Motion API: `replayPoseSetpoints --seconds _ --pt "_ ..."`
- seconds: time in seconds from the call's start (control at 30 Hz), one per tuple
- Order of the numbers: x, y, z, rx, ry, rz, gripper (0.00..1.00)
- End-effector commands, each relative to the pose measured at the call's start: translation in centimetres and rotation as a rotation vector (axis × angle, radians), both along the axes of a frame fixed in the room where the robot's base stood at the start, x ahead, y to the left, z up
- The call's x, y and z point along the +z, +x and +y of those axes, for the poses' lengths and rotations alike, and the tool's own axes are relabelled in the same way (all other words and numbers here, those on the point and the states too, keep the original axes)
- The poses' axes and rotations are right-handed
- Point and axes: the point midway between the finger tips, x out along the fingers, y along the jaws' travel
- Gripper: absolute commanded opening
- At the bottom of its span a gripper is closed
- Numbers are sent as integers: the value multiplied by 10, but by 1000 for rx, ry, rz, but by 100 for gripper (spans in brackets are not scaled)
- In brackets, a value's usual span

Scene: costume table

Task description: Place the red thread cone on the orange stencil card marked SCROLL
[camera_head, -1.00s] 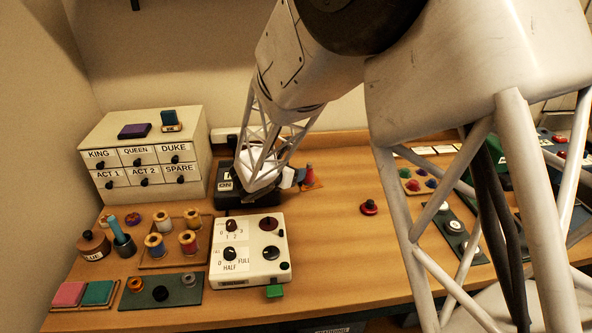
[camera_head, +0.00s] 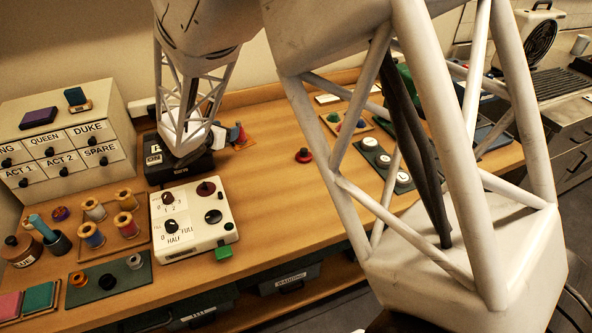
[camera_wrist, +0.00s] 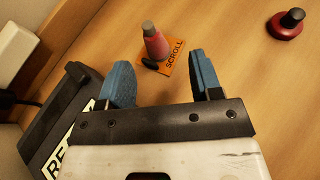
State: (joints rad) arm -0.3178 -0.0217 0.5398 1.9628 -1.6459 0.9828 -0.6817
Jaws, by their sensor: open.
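The red thread cone (camera_wrist: 156,43), with a grey top, stands upright on the orange stencil card (camera_wrist: 177,57) marked SCROLL in the wrist view. A dark shape shows on the card beside the cone's base. My gripper (camera_wrist: 160,70) is open, with its two blue fingers apart and nothing between them. The cone is beyond the fingertips, apart from both. In the head view the cone (camera_head: 240,132) and card (camera_head: 249,143) are small, just right of my gripper, which partly hides behind my arm.
A black box (camera_head: 163,172) lies close to the left of my gripper. A white switch box (camera_head: 187,242) stands in front of it. A dark red knobbed piece (camera_head: 303,156) sits to the right, with bare wood between it and the card. Labelled drawers (camera_head: 55,150) stand at left.

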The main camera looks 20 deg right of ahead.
Motion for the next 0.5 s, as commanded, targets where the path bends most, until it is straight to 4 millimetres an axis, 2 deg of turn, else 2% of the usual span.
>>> replayPoseSetpoints --seconds 0.17,0.27,0.5 --pt "24 -27 -26 -131 111 -48 59" --pt "41 -52 -46 -243 205 -89 59" --pt "79 -125 -85 -550 467 -211 59"
